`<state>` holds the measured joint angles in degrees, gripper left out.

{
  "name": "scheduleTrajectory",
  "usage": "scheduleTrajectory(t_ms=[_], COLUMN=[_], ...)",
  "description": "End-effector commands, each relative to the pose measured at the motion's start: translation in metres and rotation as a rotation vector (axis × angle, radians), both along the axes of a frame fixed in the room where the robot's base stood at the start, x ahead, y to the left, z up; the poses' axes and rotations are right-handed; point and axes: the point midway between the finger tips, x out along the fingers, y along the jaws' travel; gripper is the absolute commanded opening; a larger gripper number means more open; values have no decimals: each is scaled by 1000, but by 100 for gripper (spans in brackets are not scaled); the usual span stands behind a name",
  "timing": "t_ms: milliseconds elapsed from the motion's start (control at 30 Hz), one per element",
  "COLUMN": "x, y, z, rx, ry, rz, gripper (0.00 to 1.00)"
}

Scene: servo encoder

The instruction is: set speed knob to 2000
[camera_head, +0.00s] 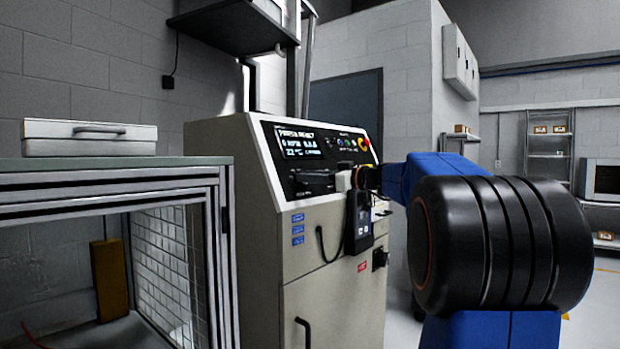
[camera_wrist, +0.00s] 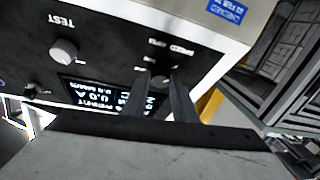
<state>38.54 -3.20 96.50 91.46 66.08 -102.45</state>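The speed knob (camera_wrist: 162,80) shows small and dark in the wrist view, beside the upside-down word SPEED on the black panel (camera_wrist: 110,35). The two fingers of my gripper (camera_wrist: 160,74) stand apart, one on each side of this knob. I cannot tell if they touch it. The lit display (camera_head: 298,141) seems to read 0 RPM. It is partly covered by a finger in the wrist view.
A grey knob (camera_wrist: 64,51) by the word TEST sits on the same panel. A bench (camera_head: 120,184) with a white case (camera_head: 90,136) stands left of the machine cabinet (camera_head: 330,300).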

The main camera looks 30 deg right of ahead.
Motion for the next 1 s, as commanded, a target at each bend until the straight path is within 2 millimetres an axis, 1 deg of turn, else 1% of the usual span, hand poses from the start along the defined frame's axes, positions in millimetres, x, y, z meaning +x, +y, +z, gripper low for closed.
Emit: scheduleTrajectory(t_ms=[267,467,667,1000], x=[0,-1,-2,-3], y=[1,2,5,8], z=[0,0,0,0], rx=[14,80,206,479], ry=[5,28,74,173], rz=[-6,-39,-103,-240], gripper=[3,3,3,3])
